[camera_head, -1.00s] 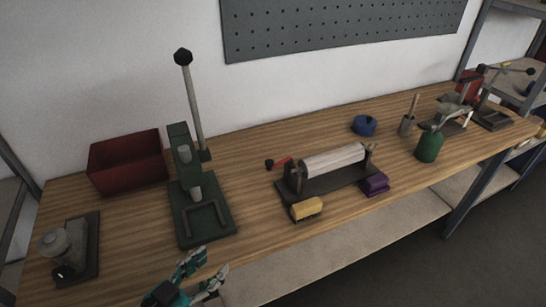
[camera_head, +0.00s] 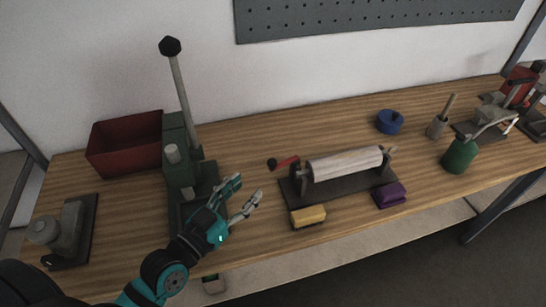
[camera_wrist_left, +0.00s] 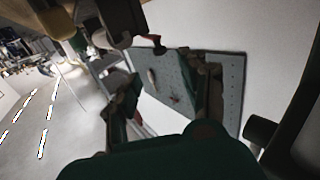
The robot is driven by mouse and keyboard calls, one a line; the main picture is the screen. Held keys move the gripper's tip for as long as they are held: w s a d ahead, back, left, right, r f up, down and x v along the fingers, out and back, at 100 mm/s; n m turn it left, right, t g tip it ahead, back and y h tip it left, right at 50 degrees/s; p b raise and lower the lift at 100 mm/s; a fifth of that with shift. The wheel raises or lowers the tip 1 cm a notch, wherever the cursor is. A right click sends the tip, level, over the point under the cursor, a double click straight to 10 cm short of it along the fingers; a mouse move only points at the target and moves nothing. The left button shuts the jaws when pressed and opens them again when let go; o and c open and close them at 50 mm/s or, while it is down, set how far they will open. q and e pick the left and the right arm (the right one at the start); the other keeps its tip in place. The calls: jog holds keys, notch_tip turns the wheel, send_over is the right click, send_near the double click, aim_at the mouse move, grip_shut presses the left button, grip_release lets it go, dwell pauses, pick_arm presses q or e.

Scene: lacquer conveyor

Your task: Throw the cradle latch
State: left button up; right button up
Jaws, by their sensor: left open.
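The cradle (camera_head: 340,187) is a dark base holding a pale wooden roller (camera_head: 345,163) lengthwise, in the middle of the bench. At its left end, a red latch lever (camera_head: 287,161) with a black knob sticks out to the left. My left gripper (camera_head: 247,189) is open and empty, left of the cradle and in front of the press. Its fingers point right, toward the latch, with a gap between. In the left wrist view, both fingers (camera_wrist_left: 165,92) stand apart with nothing between them; a small reddish bit near the top is too unclear to name. My right gripper does not show.
A green press (camera_head: 182,150) with a tall lever stands just behind my left gripper. A yellow block (camera_head: 307,216) and a purple block (camera_head: 389,195) lie before the cradle. A red bin (camera_head: 125,145) stands at the back left, a blue ring (camera_head: 389,121) behind the cradle.

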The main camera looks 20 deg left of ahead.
aim_at(273, 160)
pick_arm(q)
jog(key=p+x, duration=0.2)
jog(key=x, duration=0.7)
jog(key=shift+w+d, duration=0.1)
jog(key=shift+w, duration=0.2)
jog(key=shift+w+d, duration=0.1)
jog(key=shift+w, duration=0.2)
jog(key=shift+w+d, duration=0.1)
jog(key=shift+w, duration=0.05)
jog(key=shift+f, duration=0.1)
grip_shut()
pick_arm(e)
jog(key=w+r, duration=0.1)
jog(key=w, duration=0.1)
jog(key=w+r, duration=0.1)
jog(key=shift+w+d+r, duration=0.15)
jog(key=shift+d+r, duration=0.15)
pick_arm(q)
jog(key=shift+w, duration=0.1)
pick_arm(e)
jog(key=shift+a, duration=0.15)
pick_arm(q)
jog(key=shift+w+d+f, duration=0.1)
jog(key=shift+f, duration=0.05)
